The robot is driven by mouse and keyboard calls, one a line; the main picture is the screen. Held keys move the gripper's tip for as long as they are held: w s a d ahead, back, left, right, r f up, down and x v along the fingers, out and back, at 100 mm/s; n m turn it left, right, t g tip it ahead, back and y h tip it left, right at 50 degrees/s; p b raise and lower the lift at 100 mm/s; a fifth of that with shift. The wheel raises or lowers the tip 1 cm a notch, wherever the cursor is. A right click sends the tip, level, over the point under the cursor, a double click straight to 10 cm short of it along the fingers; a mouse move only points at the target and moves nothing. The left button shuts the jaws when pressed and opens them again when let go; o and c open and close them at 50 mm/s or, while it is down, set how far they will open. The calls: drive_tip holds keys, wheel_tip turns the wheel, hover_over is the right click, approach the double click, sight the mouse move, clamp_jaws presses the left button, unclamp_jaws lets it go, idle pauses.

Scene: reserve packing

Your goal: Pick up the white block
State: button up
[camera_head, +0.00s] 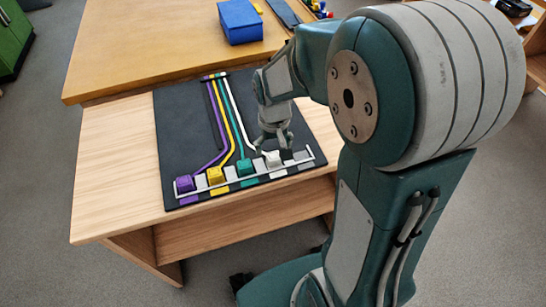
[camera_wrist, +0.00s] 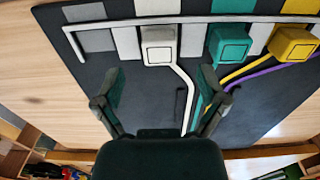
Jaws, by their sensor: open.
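The white block (camera_head: 272,158) sits on the dark mat (camera_head: 180,120) at the end of the white line, in the row by the mat's front edge. In the wrist view the white block (camera_wrist: 158,46) lies ahead of my gripper (camera_wrist: 166,92), roughly centred between its fingers. My gripper (camera_head: 275,140) is open and empty, above the mat and close to the white block. In the head view its fingers partly overlap the area near the block. I cannot tell the exact height above it.
A teal block (camera_head: 246,168), a yellow block (camera_head: 215,175) and a purple block (camera_head: 184,184) stand in the same row to the left. A low white rail (camera_head: 290,164) runs along the row. A blue box (camera_head: 240,22) stands on the table behind.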

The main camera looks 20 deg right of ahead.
sight(273, 155)
wheel_tip(273, 155, down, 5)
drive_tip(key=shift+w+r, duration=0.15)
drive_tip(key=shift+r, duration=0.05)
drive_tip(key=c, duration=1.2)
drive_tip(key=shift+r, duration=0.1)
drive_tip(key=shift+c, duration=0.2)
